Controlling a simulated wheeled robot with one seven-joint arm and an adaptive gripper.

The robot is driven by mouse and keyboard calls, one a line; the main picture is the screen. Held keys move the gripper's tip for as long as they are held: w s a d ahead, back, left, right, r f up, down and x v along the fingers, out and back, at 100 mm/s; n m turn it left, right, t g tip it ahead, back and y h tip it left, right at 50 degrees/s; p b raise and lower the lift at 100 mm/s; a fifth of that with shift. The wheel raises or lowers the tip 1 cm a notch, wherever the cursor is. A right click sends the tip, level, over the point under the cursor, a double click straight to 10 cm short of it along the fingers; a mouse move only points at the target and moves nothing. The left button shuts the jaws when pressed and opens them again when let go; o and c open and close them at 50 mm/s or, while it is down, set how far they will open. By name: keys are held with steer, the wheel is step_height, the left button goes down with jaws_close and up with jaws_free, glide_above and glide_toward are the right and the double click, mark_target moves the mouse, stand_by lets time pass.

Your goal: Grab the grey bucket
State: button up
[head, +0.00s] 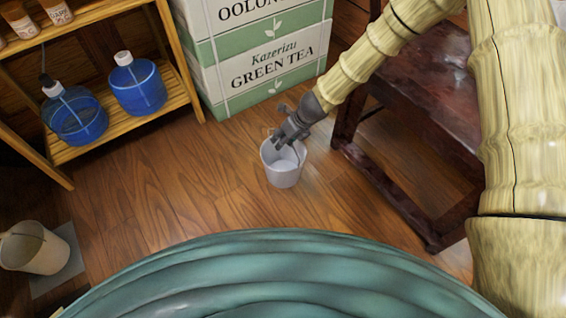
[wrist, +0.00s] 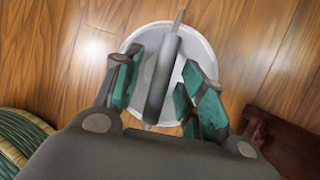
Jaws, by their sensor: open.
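The grey bucket (head: 284,176) is pale and stands upright on the wooden floor in front of the tea boxes. My gripper (head: 288,143) is over the bucket's opening, reaching down from the upper right. In the wrist view, the round rim of the bucket (wrist: 204,50) shows below my gripper (wrist: 158,88). The gripper is open, with its green-padded fingers apart. A grey cylindrical handle grip (wrist: 162,75) lies between the two fingers, with a gap to the pads on each side. The gripper body hides the near part of the bucket.
A dark wooden chair or stool (head: 430,105) stands close on the right. Stacked tea boxes (head: 262,65) stand behind. A wooden shelf (head: 140,122) with blue jugs (head: 137,85) is at the left. A cream bucket (head: 35,250) stands at lower left. Floor left of the grey bucket is clear.

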steer(key=shift+f, duration=0.1)
stand_by(0.3)
steer(key=shift+c, duration=0.5)
jaws_close()
